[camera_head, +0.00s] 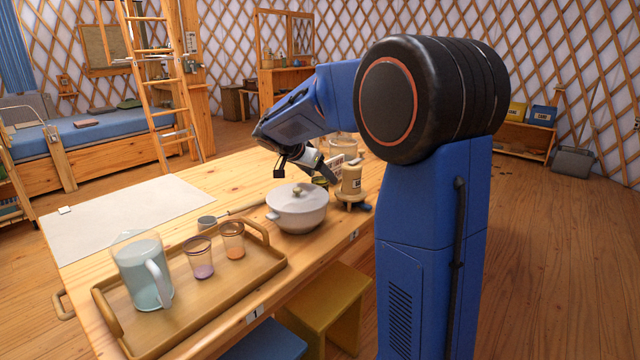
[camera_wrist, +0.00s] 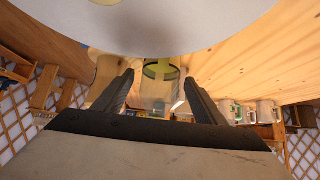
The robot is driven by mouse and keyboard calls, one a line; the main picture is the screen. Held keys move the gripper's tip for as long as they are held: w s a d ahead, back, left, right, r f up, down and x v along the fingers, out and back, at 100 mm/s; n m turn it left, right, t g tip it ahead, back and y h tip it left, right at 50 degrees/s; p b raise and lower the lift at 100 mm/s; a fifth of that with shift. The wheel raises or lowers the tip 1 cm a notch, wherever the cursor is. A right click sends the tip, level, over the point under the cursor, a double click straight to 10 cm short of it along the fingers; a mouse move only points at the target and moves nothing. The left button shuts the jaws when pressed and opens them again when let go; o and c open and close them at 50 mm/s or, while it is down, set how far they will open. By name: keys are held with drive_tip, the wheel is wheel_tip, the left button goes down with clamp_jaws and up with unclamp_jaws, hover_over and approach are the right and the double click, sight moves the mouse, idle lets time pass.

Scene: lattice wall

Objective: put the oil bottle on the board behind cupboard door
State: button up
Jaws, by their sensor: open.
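My gripper (camera_head: 312,166) is low over the far part of the wooden table, beyond the white pot. In the wrist view my gripper (camera_wrist: 156,84) is open, with its two dark fingers apart. A clear vessel with a yellow-green band (camera_wrist: 160,70), probably the oil bottle, shows between and beyond the fingertips. I cannot tell whether the fingers touch it. In the head view a small dark green part (camera_head: 320,181) shows under the gripper; the rest is hidden by the gripper and pot. I cannot make out the board or the cupboard door for certain.
The lidded white pot (camera_head: 297,208) stands close in front of the gripper. A tan jar (camera_head: 352,178) on a small stand is to its right. A tray (camera_head: 215,300) holds a jug and two cups. A pale mat (camera_head: 130,215) lies on the table's left side.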

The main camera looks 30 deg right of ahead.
drive_tip(key=shift+w+d+f, duration=0.1)
drive_tip(key=shift+d+f, duration=0.1)
drive_tip(key=c, duration=1.3)
drive_tip(key=shift+c, duration=0.6)
drive_tip(key=shift+r, duration=0.2)
